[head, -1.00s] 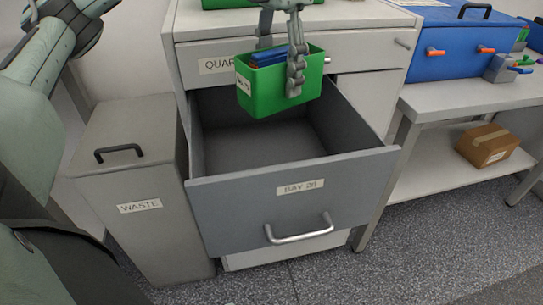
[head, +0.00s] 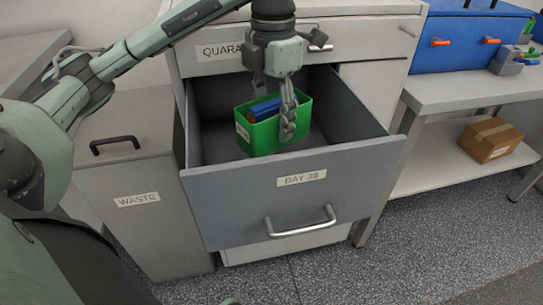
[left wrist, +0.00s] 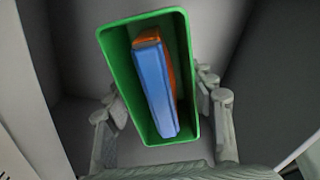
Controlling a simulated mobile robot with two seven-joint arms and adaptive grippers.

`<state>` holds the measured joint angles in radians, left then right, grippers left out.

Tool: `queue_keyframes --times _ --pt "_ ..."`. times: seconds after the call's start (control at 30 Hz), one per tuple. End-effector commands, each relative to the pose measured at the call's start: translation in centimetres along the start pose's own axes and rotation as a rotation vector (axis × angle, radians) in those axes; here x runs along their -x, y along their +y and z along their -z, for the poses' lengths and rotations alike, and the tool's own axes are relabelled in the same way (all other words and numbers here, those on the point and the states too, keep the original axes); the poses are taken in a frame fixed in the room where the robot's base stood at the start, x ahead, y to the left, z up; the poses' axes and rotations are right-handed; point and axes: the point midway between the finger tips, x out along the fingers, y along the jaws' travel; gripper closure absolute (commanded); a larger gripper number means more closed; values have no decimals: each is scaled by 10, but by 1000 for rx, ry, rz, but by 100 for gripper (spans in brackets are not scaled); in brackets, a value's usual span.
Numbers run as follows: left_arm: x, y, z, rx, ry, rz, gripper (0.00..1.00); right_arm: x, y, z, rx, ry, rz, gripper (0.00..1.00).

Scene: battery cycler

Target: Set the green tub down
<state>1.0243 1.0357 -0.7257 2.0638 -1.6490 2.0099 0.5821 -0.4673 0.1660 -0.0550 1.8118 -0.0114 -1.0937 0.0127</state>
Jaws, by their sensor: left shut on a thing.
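The green tub (head: 258,138) is in my left gripper (head: 287,122), inside the open drawer labelled BAY 28 (head: 232,190). My left gripper is shut on the tub, with fingers on its sides. The tub also shows in the left wrist view (left wrist: 113,62), with a finger on either side of it. A blue block with an orange part (left wrist: 155,88) lies in the tub. My right gripper is not in view.
A grey waste bin (head: 137,215) with a black handle stands left of the drawer. The drawer unit (head: 375,85) has a QUARANTINE-like label, partly hidden. At right, a bench (head: 450,95) bears a blue case (head: 470,50); a cardboard box (head: 490,140) sits on its shelf.

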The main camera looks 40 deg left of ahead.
Motion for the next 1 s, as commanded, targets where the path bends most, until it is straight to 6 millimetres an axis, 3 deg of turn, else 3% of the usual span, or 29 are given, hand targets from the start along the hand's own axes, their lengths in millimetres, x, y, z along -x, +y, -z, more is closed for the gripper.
queue_keyframes --times 0.1,0.6,1.0 --pt "-24 -1 0 -1 1 3 87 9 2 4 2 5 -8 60" --pt "-78 0 0 1 1 1 87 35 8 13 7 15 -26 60" --pt "-82 0 0 0 -2 0 87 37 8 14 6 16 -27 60"
